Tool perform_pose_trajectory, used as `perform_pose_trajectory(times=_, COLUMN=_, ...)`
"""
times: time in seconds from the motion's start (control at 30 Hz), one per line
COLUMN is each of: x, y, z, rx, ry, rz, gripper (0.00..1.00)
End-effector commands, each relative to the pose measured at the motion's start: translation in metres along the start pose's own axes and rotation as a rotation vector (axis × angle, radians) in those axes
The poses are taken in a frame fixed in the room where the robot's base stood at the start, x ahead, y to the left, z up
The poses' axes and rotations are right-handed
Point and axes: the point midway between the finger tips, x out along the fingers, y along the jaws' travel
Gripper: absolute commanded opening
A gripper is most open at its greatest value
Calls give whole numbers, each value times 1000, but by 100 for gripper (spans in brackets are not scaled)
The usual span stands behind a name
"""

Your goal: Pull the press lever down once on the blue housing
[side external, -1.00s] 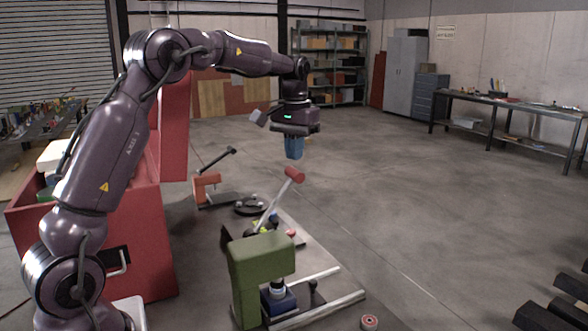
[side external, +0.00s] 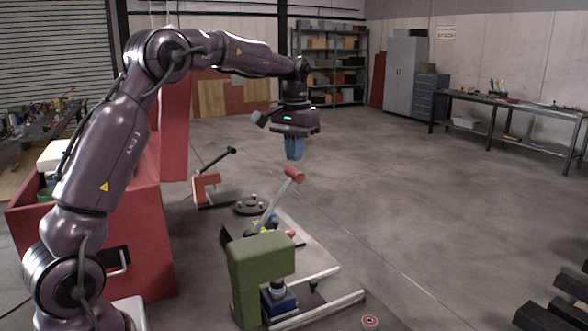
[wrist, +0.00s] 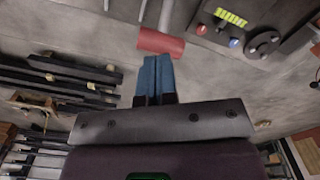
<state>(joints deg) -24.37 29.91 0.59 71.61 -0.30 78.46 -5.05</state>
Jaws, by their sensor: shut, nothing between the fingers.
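A green C-shaped press (side external: 262,262) stands in the foreground of the side view. The blue housing (side external: 279,302) sits under its ram, partly hidden by the frame. A grey lever rod (side external: 268,212) slants up behind the press to a red grip (side external: 294,174); its lower end is hidden. My gripper (side external: 294,157) is shut and empty, blue fingers pointing down, just above the red grip in the side view. In the wrist view the red grip (wrist: 160,43) lies just beyond my shut fingertips (wrist: 157,60), with a visible gap in the side view.
An orange fixture (side external: 206,188) with a black lever and a dark round dish (side external: 250,205) stand farther back. Pale rails (side external: 318,311) run beside the press, and a small red-and-white roller (side external: 370,321) lies near them. A red cabinet (side external: 150,240) is at left.

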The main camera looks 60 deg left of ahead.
Motion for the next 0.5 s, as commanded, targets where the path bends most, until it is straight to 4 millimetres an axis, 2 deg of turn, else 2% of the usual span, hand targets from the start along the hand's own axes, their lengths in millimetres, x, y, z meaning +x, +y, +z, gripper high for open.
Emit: perform_pose_trajectory(times=0.5, x=22, y=0, z=0, rx=0, ry=-2, rz=0, gripper=0)
